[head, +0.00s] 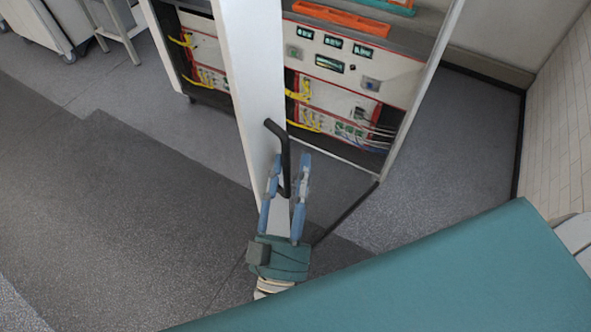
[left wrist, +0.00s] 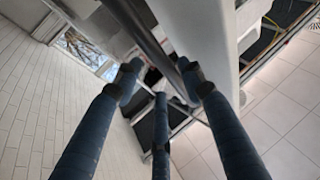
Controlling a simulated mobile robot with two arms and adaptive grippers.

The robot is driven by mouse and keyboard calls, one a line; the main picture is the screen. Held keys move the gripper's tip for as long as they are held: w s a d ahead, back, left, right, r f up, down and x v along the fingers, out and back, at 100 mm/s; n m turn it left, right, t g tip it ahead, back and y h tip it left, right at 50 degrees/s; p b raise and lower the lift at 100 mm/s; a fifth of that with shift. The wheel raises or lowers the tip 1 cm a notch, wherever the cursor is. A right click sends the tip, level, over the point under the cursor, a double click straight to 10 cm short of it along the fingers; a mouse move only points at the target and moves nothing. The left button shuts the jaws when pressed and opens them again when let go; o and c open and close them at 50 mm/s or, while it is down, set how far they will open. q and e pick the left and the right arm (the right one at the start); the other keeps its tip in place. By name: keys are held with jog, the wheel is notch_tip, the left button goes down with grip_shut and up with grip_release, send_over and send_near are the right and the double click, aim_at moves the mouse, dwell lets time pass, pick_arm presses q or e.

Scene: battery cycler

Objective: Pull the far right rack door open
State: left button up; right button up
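The rack door (head: 250,65) is a tall white panel. It stands swung out from the rack (head: 350,85), whose inside shows on both sides of the door. Its black bar handle (head: 285,160) is on the door face. My left gripper (head: 287,165) is at the lower part of the handle, with its blue fingers apart on either side of the bar. In the left wrist view the handle (left wrist: 150,40) runs down between the spread fingers (left wrist: 160,85). I cannot tell whether a finger touches it. My right gripper is not in view.
The rack holds white and red instrument units with yellow cables, and an orange tray (head: 340,18) on top. A teal surface (head: 450,270) fills the lower right. A tiled wall (head: 562,110) is at the right. Grey floor (head: 130,170) is clear to the left.

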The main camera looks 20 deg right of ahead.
pick_arm(q)
jog(key=shift+s, duration=0.1)
jog(key=s+d+f+b, duration=0.1)
jog(key=s+f, duration=0.1)
jog(key=s, duration=0.3)
jog(key=s+d+f+b, duration=0.1)
jog(key=s+f, duration=0.1)
jog(key=s, duration=0.4)
jog(key=shift+d+f+b, duration=0.35)
jog(key=shift+f, duration=0.05)
dwell(0.5)
dwell(0.4)
